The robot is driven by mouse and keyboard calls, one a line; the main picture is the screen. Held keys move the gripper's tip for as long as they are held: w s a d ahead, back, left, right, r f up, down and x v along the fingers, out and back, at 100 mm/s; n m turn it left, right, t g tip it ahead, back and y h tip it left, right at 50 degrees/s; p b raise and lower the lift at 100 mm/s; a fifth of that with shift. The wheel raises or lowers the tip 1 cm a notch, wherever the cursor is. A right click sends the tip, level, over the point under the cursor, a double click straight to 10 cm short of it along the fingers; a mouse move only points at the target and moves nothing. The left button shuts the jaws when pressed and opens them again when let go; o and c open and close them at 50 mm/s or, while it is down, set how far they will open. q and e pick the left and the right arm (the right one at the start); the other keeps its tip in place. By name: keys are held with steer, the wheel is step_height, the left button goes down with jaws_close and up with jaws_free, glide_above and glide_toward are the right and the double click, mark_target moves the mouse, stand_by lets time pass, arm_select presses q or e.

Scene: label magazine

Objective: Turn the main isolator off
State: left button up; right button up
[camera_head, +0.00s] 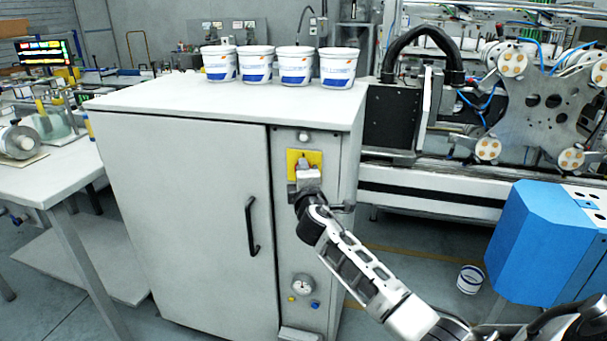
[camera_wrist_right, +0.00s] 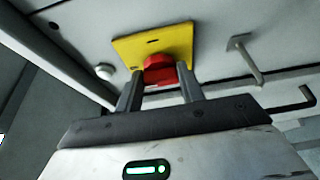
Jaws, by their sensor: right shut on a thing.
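The main isolator is a red knob (camera_wrist_right: 160,69) on a yellow plate (camera_wrist_right: 128,50) on the cabinet's narrow front panel. In the head view the yellow plate (camera_head: 296,157) shows above my right gripper (camera_head: 305,178), which hides the red knob. In the right wrist view my right gripper (camera_wrist_right: 160,88) has its two fingers on either side of the red knob and is shut on it. The exact angle of the knob is hard to tell. My left gripper is not in view.
The grey cabinet (camera_head: 180,200) has a black door handle (camera_head: 252,226) left of the panel. A gauge (camera_head: 303,284) sits low on the panel. Several white tubs (camera_head: 296,66) stand on top. A blue box (camera_head: 535,245) stands at the right.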

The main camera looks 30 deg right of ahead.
steer(key=shift+f, duration=0.1)
steer(key=o, duration=1)
steer(key=b+v, duration=0.1)
steer(key=v, duration=1.5)
steer(key=s+a+f+m+g+y, duration=0.1)
steer(key=s+a+f+y, duration=0.25)
steer(key=f, duration=0.35)
steer(key=s+a+f+m+g+y, duration=0.1)
steer(key=s+a+f+y, duration=0.1)
steer(key=a+f, duration=0.35)
steer(key=s+a+f+m+g+y, duration=0.3)
steer(key=s+a+f+m+y, duration=0.2)
steer(key=s+a+f+m, duration=0.3)
steer(key=s+f, duration=0.4)
steer(key=s, duration=0.1)
steer(key=shift+s+a+f+g+y, duration=0.25)
steer(key=shift+s+f+g+y, duration=0.05)
steer(key=shift+f+g+y, duration=0.1)
